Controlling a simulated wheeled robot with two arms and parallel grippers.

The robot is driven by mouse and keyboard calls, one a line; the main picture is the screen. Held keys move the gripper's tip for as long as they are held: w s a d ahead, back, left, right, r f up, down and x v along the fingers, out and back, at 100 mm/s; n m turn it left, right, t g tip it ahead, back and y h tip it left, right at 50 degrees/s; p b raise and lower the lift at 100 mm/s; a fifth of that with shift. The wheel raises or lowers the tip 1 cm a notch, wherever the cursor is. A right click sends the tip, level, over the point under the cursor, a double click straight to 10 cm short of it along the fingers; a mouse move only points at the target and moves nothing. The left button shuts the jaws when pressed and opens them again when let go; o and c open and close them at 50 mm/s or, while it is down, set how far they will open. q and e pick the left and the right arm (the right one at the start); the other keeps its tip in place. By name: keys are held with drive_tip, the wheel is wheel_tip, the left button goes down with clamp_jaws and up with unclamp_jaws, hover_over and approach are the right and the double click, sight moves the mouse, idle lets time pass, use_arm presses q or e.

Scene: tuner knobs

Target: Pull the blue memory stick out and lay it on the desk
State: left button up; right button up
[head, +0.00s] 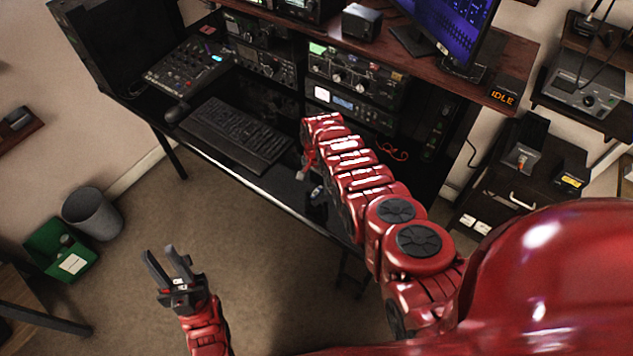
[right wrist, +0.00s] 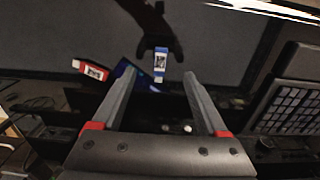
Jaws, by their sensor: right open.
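The blue memory stick (right wrist: 160,61), with a black-and-white label, shows in the right wrist view on a dark surface. Its metal plug is visible and it appears out of any port. My right gripper (right wrist: 160,79) is open and empty, the stick appearing beyond and between its fingertips. I cannot tell the remaining distance. In the head view my right arm largely hides that gripper and I cannot make out the blue stick clearly. My left gripper (head: 164,251) is open and empty above the floor, away from the desk.
A red memory stick (right wrist: 91,70) is left of the blue one. The desk holds a keyboard (head: 235,133), a mouse (head: 177,112) and a mixer (head: 190,70). Radio units (head: 355,75) stand behind. A strip of desk in front of the keyboard is clear.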

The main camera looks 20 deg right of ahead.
wheel_tip(320, 180, up, 4)
drive_tip(key=p, duration=0.3)
drive_tip(key=shift+w+f, duration=0.1)
drive_tip(key=shift+f, duration=0.1)
drive_tip(key=shift+r, duration=0.15)
wheel_tip(320, 180, up, 14)
drive_tip(key=shift+f, duration=0.25)
drive_tip(key=shift+f, duration=0.1)
